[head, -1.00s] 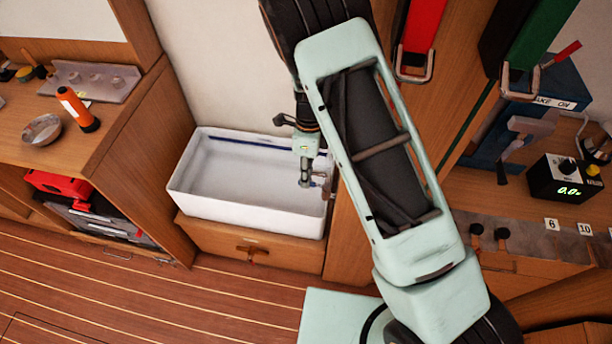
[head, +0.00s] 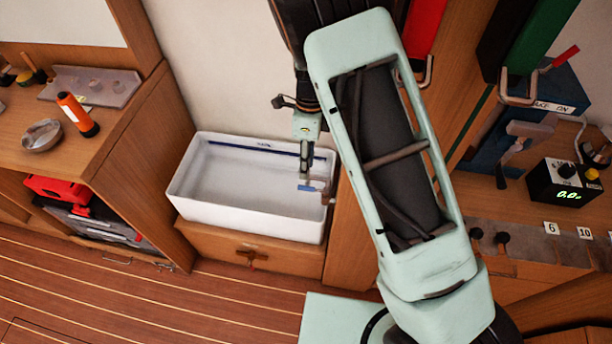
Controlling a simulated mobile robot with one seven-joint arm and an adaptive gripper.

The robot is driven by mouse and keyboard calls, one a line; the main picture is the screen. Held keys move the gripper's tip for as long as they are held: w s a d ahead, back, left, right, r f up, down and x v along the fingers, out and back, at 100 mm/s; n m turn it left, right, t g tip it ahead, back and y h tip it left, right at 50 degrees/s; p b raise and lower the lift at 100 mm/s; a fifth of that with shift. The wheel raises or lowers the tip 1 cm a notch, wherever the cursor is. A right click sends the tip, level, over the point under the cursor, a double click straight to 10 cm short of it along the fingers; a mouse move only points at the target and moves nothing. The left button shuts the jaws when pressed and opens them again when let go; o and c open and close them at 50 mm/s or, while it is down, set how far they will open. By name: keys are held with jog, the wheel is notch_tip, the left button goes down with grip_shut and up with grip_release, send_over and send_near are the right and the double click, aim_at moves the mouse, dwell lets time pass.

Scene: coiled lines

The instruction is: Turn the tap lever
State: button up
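The white sink basin (head: 200,207) stands on a wooden cabinet in the middle of the head view. The tap (head: 327,192) is at the basin's right end, partly hidden by my arm. A small blue lever (head: 311,188) on it points left over the basin. My gripper (head: 306,172) points down just above the lever and looks apart from it, though the gap is hard to judge. Its fingers look close together and hold nothing that I can see. Whether they are fully shut is too small to tell.
My arm covers the area right of the basin. A wooden counter with an orange torch (head: 76,112) and a metal bowl (head: 42,135) is at the left. A red case (head: 58,188) lies below it. A black box with a green display (head: 562,186) is at the right.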

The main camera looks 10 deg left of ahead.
jog(key=r, duration=0.2)
jog(key=w+r, duration=0.1)
jog(key=r, duration=0.2)
jog(key=shift+r, duration=0.3)
